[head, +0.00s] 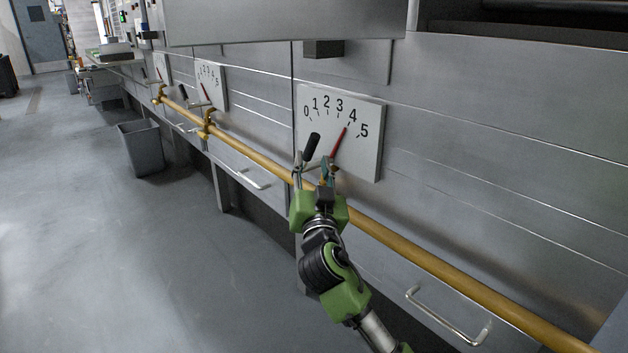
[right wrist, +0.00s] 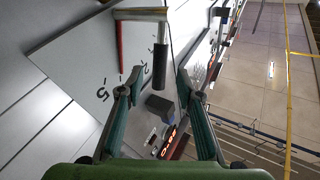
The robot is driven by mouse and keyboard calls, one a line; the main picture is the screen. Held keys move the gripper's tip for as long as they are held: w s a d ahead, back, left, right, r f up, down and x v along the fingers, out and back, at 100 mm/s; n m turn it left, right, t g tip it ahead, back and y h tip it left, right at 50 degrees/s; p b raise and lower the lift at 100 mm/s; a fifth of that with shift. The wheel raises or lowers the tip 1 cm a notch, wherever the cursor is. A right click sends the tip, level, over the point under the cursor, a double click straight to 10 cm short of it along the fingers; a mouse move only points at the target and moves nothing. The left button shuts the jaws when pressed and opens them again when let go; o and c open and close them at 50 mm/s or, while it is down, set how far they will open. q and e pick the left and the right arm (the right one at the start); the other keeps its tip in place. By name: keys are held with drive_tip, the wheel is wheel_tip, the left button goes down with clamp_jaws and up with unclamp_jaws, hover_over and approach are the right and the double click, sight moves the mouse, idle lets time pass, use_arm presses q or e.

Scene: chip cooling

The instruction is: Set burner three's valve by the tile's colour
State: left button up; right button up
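The nearest dial plate (head: 365,160) is white and marked 0 to 5, and its red pointer (head: 340,140) points at about 4. A valve lever with a black grip (head: 311,147) stands in front of the plate, tilted up to the right. The black grip also shows in the right wrist view (right wrist: 159,65). My right gripper (head: 314,172) is open just below it. In the right wrist view its two fingers (right wrist: 157,90) stand apart, with the grip's end between their tips and gaps on both sides. I cannot make out a coloured tile. My left gripper is out of view.
A yellow pipe (head: 410,255) runs along the steel front behind my right gripper. Two more dials (head: 212,85) (head: 161,68) sit farther left. A drawer handle (head: 450,320) sticks out at lower right. A grey bin (head: 141,150) stands on the floor, which is otherwise mostly clear.

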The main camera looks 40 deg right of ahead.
drive_tip(key=v, duration=0.5)
drive_tip(key=shift+s+a+f, duration=0.1)
drive_tip(key=shift+s+a, duration=0.1)
drive_tip(key=shift+s, duration=0.1)
